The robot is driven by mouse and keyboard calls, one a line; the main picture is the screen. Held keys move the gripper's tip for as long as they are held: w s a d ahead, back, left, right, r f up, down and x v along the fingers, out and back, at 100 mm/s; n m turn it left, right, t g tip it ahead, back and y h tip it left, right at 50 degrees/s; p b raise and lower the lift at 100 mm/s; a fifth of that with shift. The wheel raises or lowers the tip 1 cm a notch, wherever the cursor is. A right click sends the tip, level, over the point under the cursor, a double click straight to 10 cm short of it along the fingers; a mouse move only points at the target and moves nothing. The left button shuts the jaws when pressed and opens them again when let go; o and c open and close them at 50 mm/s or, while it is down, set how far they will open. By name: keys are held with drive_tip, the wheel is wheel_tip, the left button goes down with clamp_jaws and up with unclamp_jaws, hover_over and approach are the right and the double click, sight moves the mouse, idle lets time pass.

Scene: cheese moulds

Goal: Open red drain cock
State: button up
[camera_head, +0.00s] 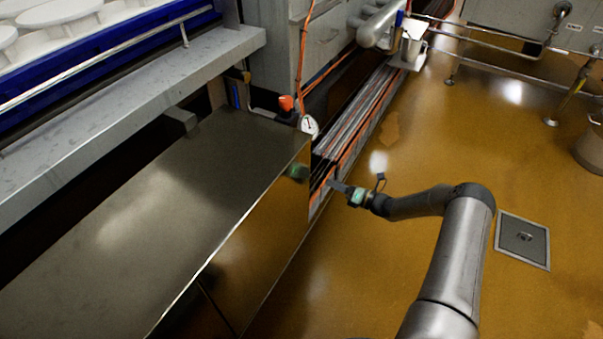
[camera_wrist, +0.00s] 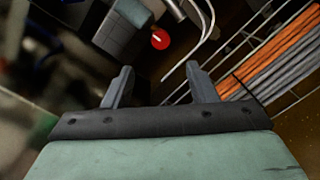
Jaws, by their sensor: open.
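In the wrist view a small round red part (camera_wrist: 160,40), apparently the red drain cock, sits beside metal pipework, beyond my gripper (camera_wrist: 158,72). The two fingers stand wide apart with nothing between them, and the red part is beyond their tips, apart from them. In the head view my gripper (camera_head: 335,186) is beside the right side of the steel bench, low over the floor.
The steel bench (camera_head: 150,200) fills the left, with its edge close to my gripper. A round gauge (camera_head: 309,125) stands at its far corner. Orange and grey lines (camera_wrist: 285,60) run along the right of the wrist view. The floor (camera_head: 400,150) to the right is mostly clear, with a drain cover (camera_head: 522,239).

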drive_tip(key=b+x, duration=0.4)
drive_tip(key=x, duration=0.9)
drive_tip(key=shift+w, duration=0.1)
drive_tip(key=shift+w+a, duration=0.3)
drive_tip(key=shift+a, duration=0.2)
drive_tip(key=c, duration=1)
